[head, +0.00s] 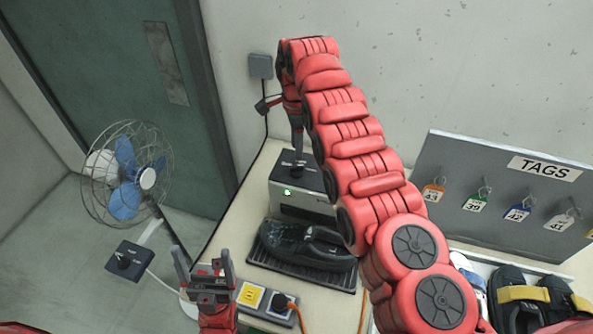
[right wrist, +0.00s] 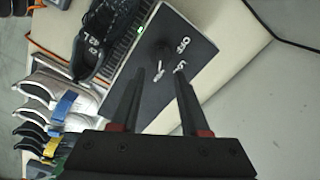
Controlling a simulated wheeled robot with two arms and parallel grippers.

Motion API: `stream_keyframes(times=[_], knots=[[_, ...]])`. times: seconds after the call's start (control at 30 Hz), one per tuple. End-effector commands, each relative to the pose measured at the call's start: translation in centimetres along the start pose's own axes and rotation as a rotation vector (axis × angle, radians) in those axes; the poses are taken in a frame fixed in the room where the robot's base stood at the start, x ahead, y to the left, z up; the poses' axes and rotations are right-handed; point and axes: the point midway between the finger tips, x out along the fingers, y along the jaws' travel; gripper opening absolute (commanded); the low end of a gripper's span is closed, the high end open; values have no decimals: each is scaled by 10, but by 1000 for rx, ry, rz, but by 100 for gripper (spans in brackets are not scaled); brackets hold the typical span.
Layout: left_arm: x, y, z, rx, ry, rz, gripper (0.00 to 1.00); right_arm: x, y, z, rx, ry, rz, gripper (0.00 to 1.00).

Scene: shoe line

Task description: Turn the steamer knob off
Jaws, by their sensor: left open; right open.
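The steamer (head: 300,207) is a box with a dark top at the back of the bench, with a green light lit on its front. Its black knob (head: 299,167) stands on the top; in the right wrist view the knob (right wrist: 162,52) has white markings beside it, one apparently OFF. My right gripper (head: 297,142) points down above the knob. In the right wrist view its open fingers (right wrist: 159,72) straddle the knob's direction, and contact is not visible. My left gripper (head: 206,268) is open and empty at the bench's front left edge.
A black shoe (head: 300,243) lies on a dark ribbed mat before the steamer. A power strip (head: 265,301) with an orange cable is near the left gripper. A fan (head: 126,178) stands left. A tag board (head: 480,195) and more shoes (head: 515,285) are right.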

Motion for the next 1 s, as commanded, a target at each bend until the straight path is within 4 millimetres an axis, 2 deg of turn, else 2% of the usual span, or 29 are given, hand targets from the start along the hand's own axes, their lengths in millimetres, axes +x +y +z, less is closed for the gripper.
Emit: stream_keyframes(times=[0.07, 0.13, 0.4, 0.67, 0.77, 0.93, 1.0], knots=[[-4, 0, 1, 0, 0, 0, 88, 14, 0, 0, -1, -5, -3, 45], [12, -1, -2, 0, 0, 0, 88, 22, 2, 1, -1, -4, 5, 45], [25, -1, -4, 0, 0, 0, 88, 62, 0, 1, -1, -3, -1, 45], [24, -1, -4, 0, 0, 0, 88, 67, 0, 1, -1, -3, -3, 45], [24, -1, -4, 0, 0, 0, 88, 67, 0, 1, -1, -3, -3, 31], [24, -1, -4, 0, 0, 0, 88, 66, 0, 1, -1, -3, -3, 0], [24, -1, -4, 0, 0, 0, 88, 66, 0, 1, -1, -3, -3, 0]])
